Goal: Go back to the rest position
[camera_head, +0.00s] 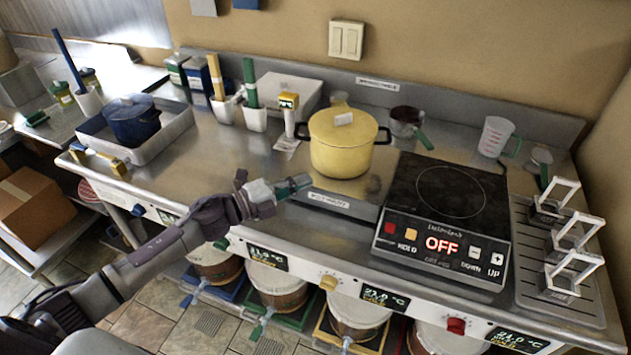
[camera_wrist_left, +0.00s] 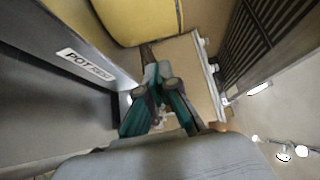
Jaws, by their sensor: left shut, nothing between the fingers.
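My left gripper (camera_head: 299,182) reaches in from the left over the front of the steel counter, just in front of the yellow pot (camera_head: 340,150). Its fingers are shut and hold nothing. In the left wrist view, the gripper's teal fingers (camera_wrist_left: 160,108) point toward the counter, with part of the yellow pot (camera_wrist_left: 140,18) at the top. The pot stands upright with its lid on, left of the hob, apart from my fingers. My right gripper is not in view.
The hob (camera_head: 440,215) reads OFF. A rack with several white frames (camera_head: 572,240) stands at right. A blue pot (camera_head: 132,118) sits in a tray at left. Several lidded buckets (camera_head: 277,287) stand under the counter. A measuring jug (camera_head: 495,135) is at the back right.

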